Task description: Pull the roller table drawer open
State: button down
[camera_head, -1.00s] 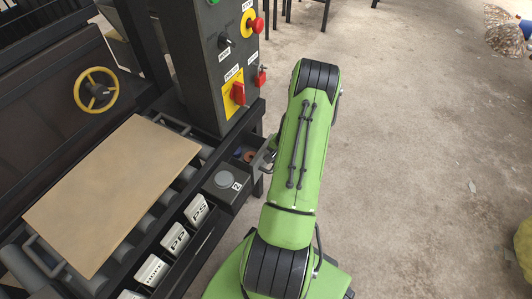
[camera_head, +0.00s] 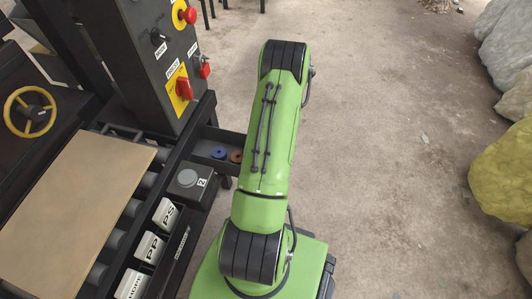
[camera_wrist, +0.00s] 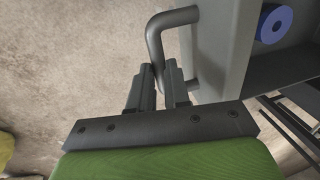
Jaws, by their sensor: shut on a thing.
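The roller table drawer (camera_head: 222,135) is pulled out from under the table's right side, with its inside showing. A blue ring (camera_head: 219,152) and an orange-brown ring (camera_head: 237,156) lie in it. In the wrist view the grey drawer front (camera_wrist: 218,50) carries a bent bar handle (camera_wrist: 174,18). My gripper (camera_wrist: 160,70) is shut on this handle, its fingers on either side of the bar. In the head view my green arm hides the gripper and the handle. The blue ring also shows in the wrist view (camera_wrist: 273,22).
The roller table holds a tan board (camera_head: 75,205) and labelled white blocks (camera_head: 166,213). A control box (camera_head: 160,60) with red knobs stands behind the drawer. Large grey and yellow rocks (camera_head: 505,170) lie at the right. The concrete floor between is clear.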

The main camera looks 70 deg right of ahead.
jog(key=c, duration=1.1)
grip_release()
jog(key=shift+r, duration=0.1)
jog(key=s+r+p, duration=0.3)
jog(key=r+p, duration=0.2)
jog(key=r, duration=1)
jog(key=shift+d+r, duration=0.15)
